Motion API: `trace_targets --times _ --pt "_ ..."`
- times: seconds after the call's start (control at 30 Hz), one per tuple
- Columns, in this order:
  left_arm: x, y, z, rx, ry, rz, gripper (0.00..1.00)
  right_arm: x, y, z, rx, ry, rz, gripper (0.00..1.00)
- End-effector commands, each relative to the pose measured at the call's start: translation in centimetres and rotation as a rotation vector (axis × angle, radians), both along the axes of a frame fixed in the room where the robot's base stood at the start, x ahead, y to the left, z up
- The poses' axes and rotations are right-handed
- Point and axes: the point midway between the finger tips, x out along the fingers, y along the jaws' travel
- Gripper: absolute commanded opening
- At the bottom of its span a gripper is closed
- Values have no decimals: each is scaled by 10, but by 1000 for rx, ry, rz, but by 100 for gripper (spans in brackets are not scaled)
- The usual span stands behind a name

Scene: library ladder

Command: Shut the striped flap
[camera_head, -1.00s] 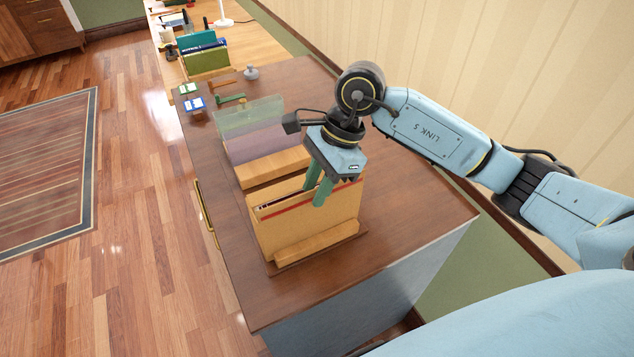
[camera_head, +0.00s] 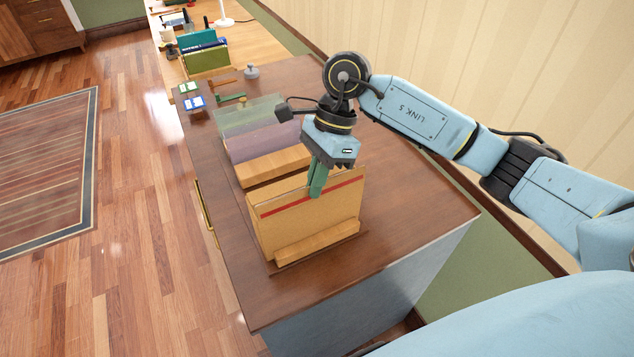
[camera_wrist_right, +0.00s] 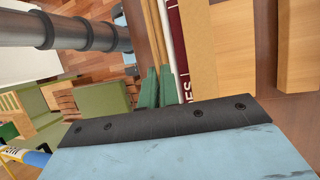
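The striped flap (camera_head: 340,190) is a tan panel with a red stripe along its top. It stands nearly upright at the front of the wooden holder on the dark cabinet top. My right gripper (camera_head: 314,190) is over the flap's top edge, its green fingers close together and overlapping the stripe. In the right wrist view the fingers (camera_wrist_right: 159,88) are side by side near thin tan edges and a maroon strip with white letters (camera_wrist_right: 180,45). I see nothing clearly gripped between them; contact with the flap is hard to tell. My left gripper is out of view.
A wooden block (camera_head: 272,167), a purple panel (camera_head: 262,143) and a clear greenish panel (camera_head: 248,115) stand behind the flap. A low wooden bar (camera_head: 318,242) is in front of it. The cabinet top (camera_head: 410,205) is clear to the right.

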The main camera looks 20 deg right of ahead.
Motion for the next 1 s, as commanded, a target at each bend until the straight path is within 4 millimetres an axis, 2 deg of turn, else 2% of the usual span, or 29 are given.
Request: trace_targets --times 0.5,1.0 --pt "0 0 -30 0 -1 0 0 14 1 -6 -10 350 -1 0" --pt "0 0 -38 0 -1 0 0 17 1 -6 -13 441 0 0"
